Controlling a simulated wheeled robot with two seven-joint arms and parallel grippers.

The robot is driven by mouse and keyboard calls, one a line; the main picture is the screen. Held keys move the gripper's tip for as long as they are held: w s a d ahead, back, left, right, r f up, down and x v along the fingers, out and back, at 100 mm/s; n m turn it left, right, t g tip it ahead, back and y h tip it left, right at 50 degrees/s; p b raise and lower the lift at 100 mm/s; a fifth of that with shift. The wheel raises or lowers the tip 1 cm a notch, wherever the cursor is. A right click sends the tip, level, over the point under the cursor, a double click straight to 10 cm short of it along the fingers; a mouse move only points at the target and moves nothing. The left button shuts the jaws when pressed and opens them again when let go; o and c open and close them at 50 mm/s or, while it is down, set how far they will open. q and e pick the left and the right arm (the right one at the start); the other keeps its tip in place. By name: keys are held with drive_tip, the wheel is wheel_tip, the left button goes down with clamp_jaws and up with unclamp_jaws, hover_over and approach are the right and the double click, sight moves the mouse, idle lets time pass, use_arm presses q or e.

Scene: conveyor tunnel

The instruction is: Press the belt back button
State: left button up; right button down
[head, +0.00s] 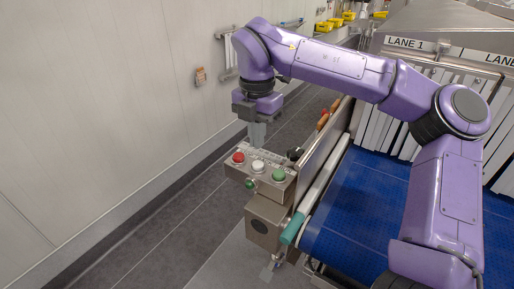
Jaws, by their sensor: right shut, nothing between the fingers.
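A metal control box (262,205) at the near end of the conveyor carries a red button (238,157), a white button (258,166) and a green button (278,174). A small green part (250,184) shows on its front edge. The labels are too small to read, so I cannot tell which is the belt back button. My right gripper (257,140) points down, shut and empty, over the back edge of the box behind the red and white buttons. I cannot tell whether its tips touch anything. My left gripper is out of view.
A black knob (294,154) stands at the box's right rear. The blue belt (350,215) runs right of it, behind a side rail and a teal-ended roller (293,228). A tunnel with strip curtains under a LANE 1 sign (405,43) stands behind. Grey floor lies left.

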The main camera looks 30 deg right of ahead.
sight(256, 161)
drive_tip(key=f+p, duration=0.1)
drive_tip(key=f, duration=0.3)
drive_tip(key=shift+w+f, duration=0.15)
drive_tip(key=shift+w, duration=0.05)
drive_tip(key=shift+s, duration=0.1)
drive_tip(key=shift+f, duration=0.1)
